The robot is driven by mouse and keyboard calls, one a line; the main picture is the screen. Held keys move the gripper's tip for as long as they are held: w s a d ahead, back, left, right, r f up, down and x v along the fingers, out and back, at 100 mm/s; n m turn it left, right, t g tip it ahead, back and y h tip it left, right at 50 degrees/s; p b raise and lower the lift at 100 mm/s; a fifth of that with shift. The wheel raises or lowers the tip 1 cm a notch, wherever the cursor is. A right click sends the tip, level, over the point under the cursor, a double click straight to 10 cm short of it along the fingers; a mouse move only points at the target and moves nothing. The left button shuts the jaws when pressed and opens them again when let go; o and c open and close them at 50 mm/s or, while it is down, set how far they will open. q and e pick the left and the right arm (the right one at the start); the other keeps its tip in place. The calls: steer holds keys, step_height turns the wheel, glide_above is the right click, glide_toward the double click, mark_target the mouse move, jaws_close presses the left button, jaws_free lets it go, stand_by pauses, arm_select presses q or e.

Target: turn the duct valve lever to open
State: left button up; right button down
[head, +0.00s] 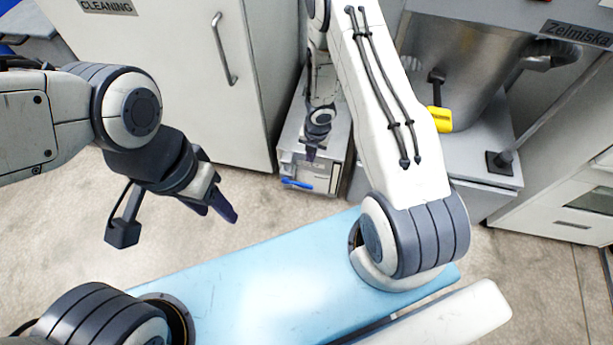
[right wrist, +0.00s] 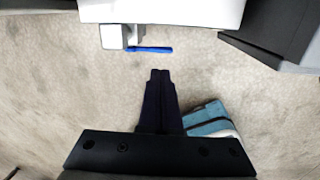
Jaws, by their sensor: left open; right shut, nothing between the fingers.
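A blue lever (head: 297,184) lies roughly level on the low front of a light grey metal box, and it also shows in the right wrist view (right wrist: 150,49). I take it to be the duct valve lever. My right gripper (head: 311,153) is shut and empty. In the head view its tips appear above and slightly right of the lever. In the right wrist view they stop short of the lever, apart from it. My left gripper (head: 222,206) hangs open and empty over the floor at the left, well away from the lever.
A white cabinet (head: 170,80) with a metal handle stands left of the metal box (head: 338,140). A steel hopper (head: 462,70) with a yellow handle (head: 438,119) stands to the right. Beige floor (head: 262,200) lies clear in front of the box.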

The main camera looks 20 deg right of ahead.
mark_target(306, 184)
arm_select(q)
step_height(306, 184, down, 10)
steer(key=b, duration=1)
arm_select(e)
steer(key=shift+n, duration=0.3)
steer(key=f, duration=1)
steer(key=a+f, duration=0.1)
steer(key=f, duration=0.4)
steer(key=shift+a, duration=0.1)
arm_select(q)
steer(key=shift+f, duration=0.1)
